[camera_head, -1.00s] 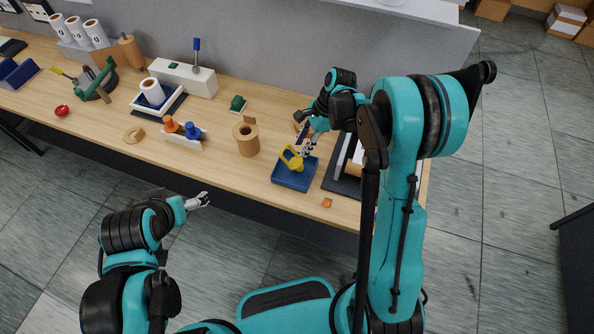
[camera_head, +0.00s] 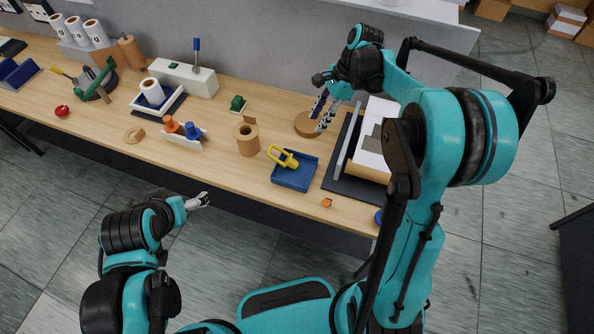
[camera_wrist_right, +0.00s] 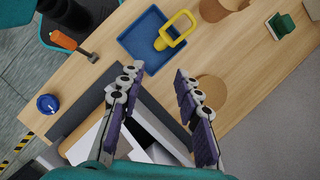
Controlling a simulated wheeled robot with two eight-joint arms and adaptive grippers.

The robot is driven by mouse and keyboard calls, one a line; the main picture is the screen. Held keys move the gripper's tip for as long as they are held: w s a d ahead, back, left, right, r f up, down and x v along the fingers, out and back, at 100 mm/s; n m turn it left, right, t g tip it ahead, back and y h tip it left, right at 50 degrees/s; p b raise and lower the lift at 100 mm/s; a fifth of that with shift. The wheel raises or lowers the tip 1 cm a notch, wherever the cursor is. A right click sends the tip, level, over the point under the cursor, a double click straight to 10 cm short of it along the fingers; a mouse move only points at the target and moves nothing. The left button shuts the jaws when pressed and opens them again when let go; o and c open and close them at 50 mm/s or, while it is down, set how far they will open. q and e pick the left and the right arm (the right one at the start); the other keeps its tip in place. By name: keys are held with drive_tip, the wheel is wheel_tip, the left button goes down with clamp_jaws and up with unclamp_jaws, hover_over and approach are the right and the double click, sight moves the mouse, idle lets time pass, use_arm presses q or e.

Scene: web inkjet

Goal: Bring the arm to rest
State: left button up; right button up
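My right gripper (camera_head: 324,110) is above the back right of the table, near a round brown disc (camera_head: 306,124). In the right wrist view the right gripper (camera_wrist_right: 160,80) has its two fingers wide apart with nothing between them. A yellow looped tool (camera_head: 285,160) lies in the blue tray (camera_head: 292,182), and it also shows in the right wrist view (camera_wrist_right: 176,30). My left gripper (camera_head: 198,201) hangs in front of the table's front edge, away from all objects. It is too small to tell whether its fingers are open.
A dark mat with a white block (camera_head: 370,150) stands right of the tray. A brown roll (camera_head: 246,137), orange and blue bottles (camera_head: 182,130) and a white box (camera_head: 186,78) stand to the left.

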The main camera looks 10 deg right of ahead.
idle(0.4)
drive_tip(key=s+a+f+n+t+h+b, duration=0.1)
drive_tip(key=s+n+t+h+b, duration=0.1)
drive_tip(key=s+n, duration=0.6)
drive_tip(key=s+a+n+t+h+b, duration=0.2)
drive_tip(key=s+n+t, duration=0.3)
drive_tip(key=s+n, duration=0.4)
drive_tip(key=shift+s+f+n+b, duration=0.3)
drive_tip(key=shift+s+f, duration=0.05)
drive_tip(key=shift+s, duration=0.6)
